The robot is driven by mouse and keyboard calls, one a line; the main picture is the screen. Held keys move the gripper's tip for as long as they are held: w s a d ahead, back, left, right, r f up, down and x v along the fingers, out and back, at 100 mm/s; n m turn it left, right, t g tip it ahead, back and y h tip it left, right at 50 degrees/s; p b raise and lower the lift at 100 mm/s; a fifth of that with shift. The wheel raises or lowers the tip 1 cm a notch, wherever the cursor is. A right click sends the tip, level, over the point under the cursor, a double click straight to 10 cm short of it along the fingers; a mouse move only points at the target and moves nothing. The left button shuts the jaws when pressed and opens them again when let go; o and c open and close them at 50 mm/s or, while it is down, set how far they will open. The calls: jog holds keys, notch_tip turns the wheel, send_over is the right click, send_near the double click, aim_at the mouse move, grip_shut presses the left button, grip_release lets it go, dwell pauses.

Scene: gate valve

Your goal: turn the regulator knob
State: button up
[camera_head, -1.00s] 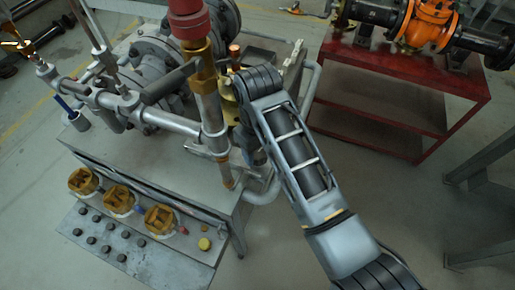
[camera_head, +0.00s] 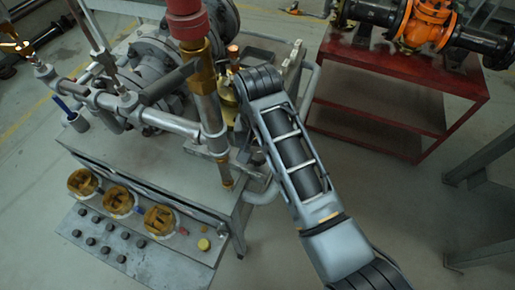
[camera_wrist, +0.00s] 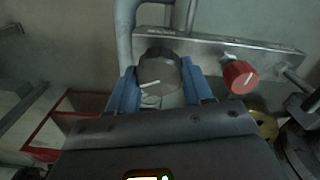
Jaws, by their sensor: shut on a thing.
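In the wrist view a round dark grey knob (camera_wrist: 158,72) with a white pointer line sits between the two blue fingers of my gripper (camera_wrist: 160,90). The fingers are closed on its left and right sides. The white line points to the left and slightly down. The knob is mounted on a grey metal panel (camera_wrist: 215,50). A red knob (camera_wrist: 239,76) with a white line sits to the right on the same panel. In the head view my arm reaches over the right side of the valve bench, and my gripper and the held knob are hidden there.
A grey pipe (camera_wrist: 124,30) rises behind the left finger. A brass part (camera_wrist: 264,124) lies right of the gripper. In the head view a red table (camera_head: 400,105) with an orange valve (camera_head: 424,25) stands at the right. Vertical pipes (camera_head: 207,105) stand left of my arm.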

jog(key=shift+m, duration=0.4)
jog(key=o, duration=1)
jog(key=shift+o, duration=0.2)
